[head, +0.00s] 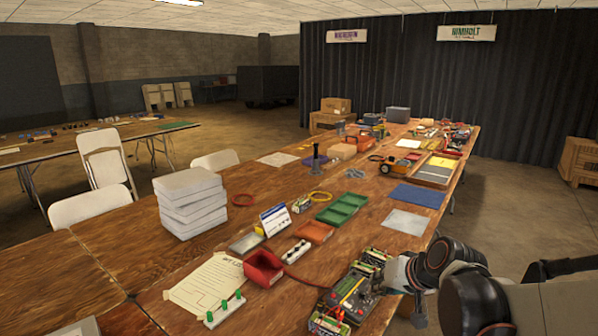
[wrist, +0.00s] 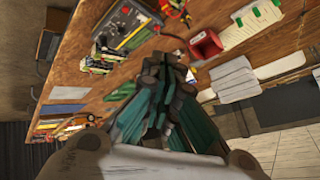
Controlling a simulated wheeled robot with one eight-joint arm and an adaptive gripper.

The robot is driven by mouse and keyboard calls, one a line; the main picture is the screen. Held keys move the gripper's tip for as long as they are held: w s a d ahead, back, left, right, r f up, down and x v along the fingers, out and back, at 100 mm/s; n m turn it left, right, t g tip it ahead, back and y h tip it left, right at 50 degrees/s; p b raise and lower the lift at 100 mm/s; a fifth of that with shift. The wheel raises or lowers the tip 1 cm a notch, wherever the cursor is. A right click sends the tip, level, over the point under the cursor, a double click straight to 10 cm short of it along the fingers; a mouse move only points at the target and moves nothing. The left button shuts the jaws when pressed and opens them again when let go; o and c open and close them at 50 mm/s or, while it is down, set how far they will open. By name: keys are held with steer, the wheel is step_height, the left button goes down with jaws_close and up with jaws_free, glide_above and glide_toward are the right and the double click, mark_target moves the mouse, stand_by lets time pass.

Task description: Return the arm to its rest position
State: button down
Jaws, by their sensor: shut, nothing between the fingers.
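My gripper (wrist: 166,68) shows in the wrist view with its dark and teal fingers drawn together and nothing between them. In the head view my arm (head: 470,285) reaches in from the lower right. Its grey wrist end lies in front of the table's right edge, close to the charger (head: 355,289), and the fingertips are hard to make out there. The charger, with batteries around it, also shows in the wrist view (wrist: 125,27), apart from the fingers in the picture.
The long wooden table (head: 115,258) is crowded. Open floor (head: 520,215) lies right of the table, with a wooden crate (head: 580,162) beyond.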

steer(key=s+r+n+h, duration=0.1)
steer(key=s+r, duration=0.1)
steer(key=s, duration=0.8)
steer(key=s+d+r+h, duration=0.1)
steer(key=s+r+h, duration=0.1)
steer(key=s, duration=0.9)
steer(key=shift+s+d+n+g, duration=0.25)
steer(key=shift+n+g, duration=0.05)
steer(key=shift+n, duration=0.1)
